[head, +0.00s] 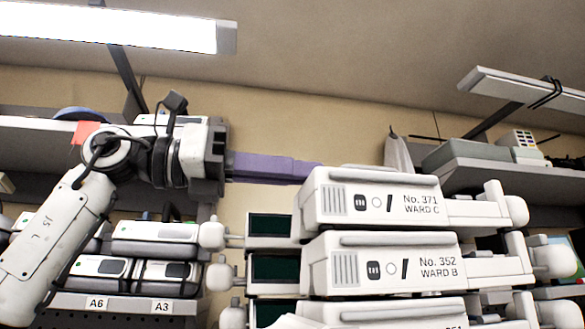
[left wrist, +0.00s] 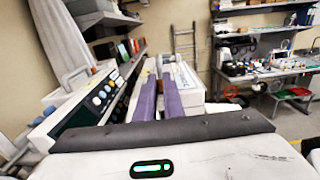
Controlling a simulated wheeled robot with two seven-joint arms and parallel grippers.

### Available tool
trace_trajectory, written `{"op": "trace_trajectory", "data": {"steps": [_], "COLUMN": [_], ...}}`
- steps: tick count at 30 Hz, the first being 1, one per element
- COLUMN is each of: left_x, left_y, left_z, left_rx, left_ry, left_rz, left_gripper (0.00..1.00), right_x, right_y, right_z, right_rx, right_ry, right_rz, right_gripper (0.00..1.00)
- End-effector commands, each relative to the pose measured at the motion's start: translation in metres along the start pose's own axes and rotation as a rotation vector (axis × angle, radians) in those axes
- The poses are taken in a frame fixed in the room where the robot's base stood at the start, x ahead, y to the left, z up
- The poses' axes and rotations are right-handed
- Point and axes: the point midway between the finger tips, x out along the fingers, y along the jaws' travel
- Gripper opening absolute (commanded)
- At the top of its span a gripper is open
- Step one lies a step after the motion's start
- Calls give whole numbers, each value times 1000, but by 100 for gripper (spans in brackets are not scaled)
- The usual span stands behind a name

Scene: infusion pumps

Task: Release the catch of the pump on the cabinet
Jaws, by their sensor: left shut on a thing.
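A white pump marked No. 371 WARD C (head: 365,205) sits at the top of a stack. A pump marked No. 352 WARD B (head: 380,268) is directly below it. My left gripper (head: 318,171) reaches in from the left, its long purple fingers nearly level. In the head view its tips meet the upper left end of the top pump, by its grey top bar (head: 368,171). In the left wrist view the fingers (left wrist: 159,75) run forward side by side with a narrow gap. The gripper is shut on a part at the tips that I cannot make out. My right gripper is not in view.
White rounded knobs (head: 212,236) stick out left of the stack, with dark green panels (head: 270,225) beside them. Shelves with labelled slots A6 (head: 97,303) stand at left. A shelf with boxes (head: 470,152) is at upper right. Above the top pump is free room.

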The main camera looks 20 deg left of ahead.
Motion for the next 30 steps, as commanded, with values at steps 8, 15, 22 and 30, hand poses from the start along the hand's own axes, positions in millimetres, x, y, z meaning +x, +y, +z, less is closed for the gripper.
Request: {"op": "trace_trajectory", "data": {"steps": [8, 15, 22, 30], "left_x": [-2, -4, -39, -88], "left_y": [-1, 0, 0, 0], "left_z": [2, 1, 1, 2], "left_rx": [2, 1, 2, 2], "left_ry": [-5, -5, -7, -7], "left_rz": [1, 3, 5, 4], "left_gripper": [28, 28, 28, 28], "right_x": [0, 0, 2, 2], "right_y": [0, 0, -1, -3], "right_z": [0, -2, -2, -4], "right_rx": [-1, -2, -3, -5], "right_ry": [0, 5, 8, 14], "right_rz": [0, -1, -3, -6], "right_gripper": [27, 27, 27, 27]}}
